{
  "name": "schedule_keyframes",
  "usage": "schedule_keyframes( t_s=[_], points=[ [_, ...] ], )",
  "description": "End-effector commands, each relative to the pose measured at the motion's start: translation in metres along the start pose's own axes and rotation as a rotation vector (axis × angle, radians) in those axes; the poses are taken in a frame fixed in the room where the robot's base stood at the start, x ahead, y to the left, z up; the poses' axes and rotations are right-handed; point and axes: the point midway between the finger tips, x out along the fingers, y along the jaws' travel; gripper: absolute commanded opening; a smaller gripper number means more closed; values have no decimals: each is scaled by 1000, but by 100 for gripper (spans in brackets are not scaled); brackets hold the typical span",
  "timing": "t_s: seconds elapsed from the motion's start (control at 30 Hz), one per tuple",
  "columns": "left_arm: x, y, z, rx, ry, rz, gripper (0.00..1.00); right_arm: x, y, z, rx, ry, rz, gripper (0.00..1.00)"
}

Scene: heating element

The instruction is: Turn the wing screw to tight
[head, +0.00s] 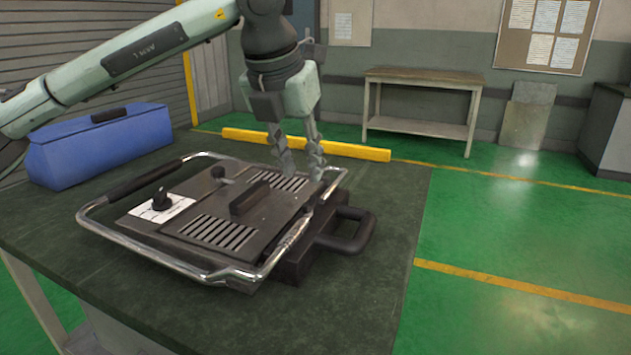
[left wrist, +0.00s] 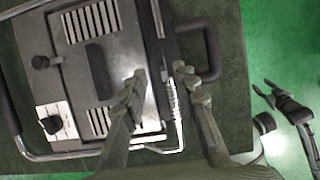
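The dark heating element (head: 260,225) lies on the table with a chrome tube frame around it. A black knob with a raised fin (head: 161,200) stands on a white marked plate at its left side; it also shows in the left wrist view (left wrist: 50,125). A smaller black lever-like knob (head: 219,173) stands behind it. I cannot tell for sure which is the wing screw. My left gripper (head: 298,160) is open and empty, above the element's right side, away from both knobs. Its fingers show in the left wrist view (left wrist: 160,95). My right gripper (left wrist: 263,86) is apart from the element, open.
A blue toolbox (head: 100,145) stands on the table behind left. A black handle (head: 240,198) rises from the element's middle, and a black loop handle (head: 348,232) sticks out at its right. The table's front right (head: 370,290) is bare.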

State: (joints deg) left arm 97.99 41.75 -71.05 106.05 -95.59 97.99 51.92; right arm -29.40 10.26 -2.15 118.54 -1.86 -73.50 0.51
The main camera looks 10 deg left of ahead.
Motion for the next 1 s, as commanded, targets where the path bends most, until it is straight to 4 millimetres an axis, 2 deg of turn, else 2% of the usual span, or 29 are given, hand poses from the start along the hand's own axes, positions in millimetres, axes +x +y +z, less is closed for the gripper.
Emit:
schedule_keyframes(
  t_s=[0.3, 0.5, 0.87, 1.0],
  points=[
    [45, 1, -1, -1, 4, 5, 29, 6, -1, 5, 1, -11, -3, 42],
    [69, 1, -1, -1, 3, 3, 29, 11, -2, 5, 1, -6, -6, 42],
    [75, 1, 0, 0, 1, 3, 29, 13, -4, -1, 3, 1, -10, 42],
    [75, 1, -1, 0, 1, 2, 12, 13, -4, -1, 3, 2, -11, 42]
  ],
)
